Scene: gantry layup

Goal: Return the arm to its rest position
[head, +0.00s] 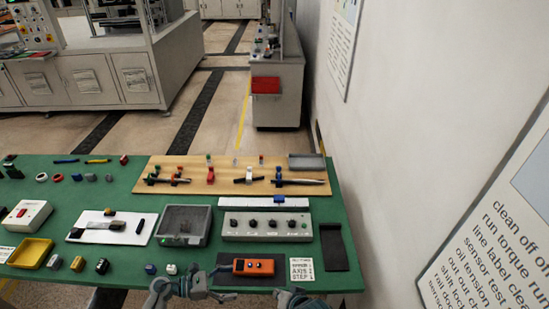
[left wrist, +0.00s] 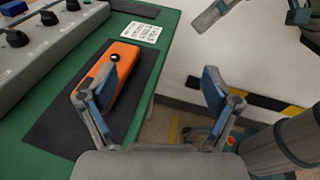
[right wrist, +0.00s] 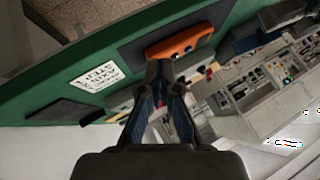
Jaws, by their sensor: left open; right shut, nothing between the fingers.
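My left gripper (head: 214,284) is at the front edge of the green table in the head view. In the left wrist view its fingers (left wrist: 160,88) are wide apart with nothing between them. The left finger overlaps the view of an orange device (left wrist: 123,66); whether they touch is unclear. My right gripper (head: 290,298) is at the table's front edge, right of the left one. In the right wrist view its fingers (right wrist: 164,82) are shut and empty. The orange device (right wrist: 180,42) appears just beyond their tips.
The green table (head: 340,215) holds a grey knob box (head: 266,236), a yellow tray (head: 30,253), a wooden board (head: 225,172) and several small parts. A dark mat (head: 221,260) lies under the orange device, beside a printed card (head: 302,268). A white wall (head: 420,130) stands at the right.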

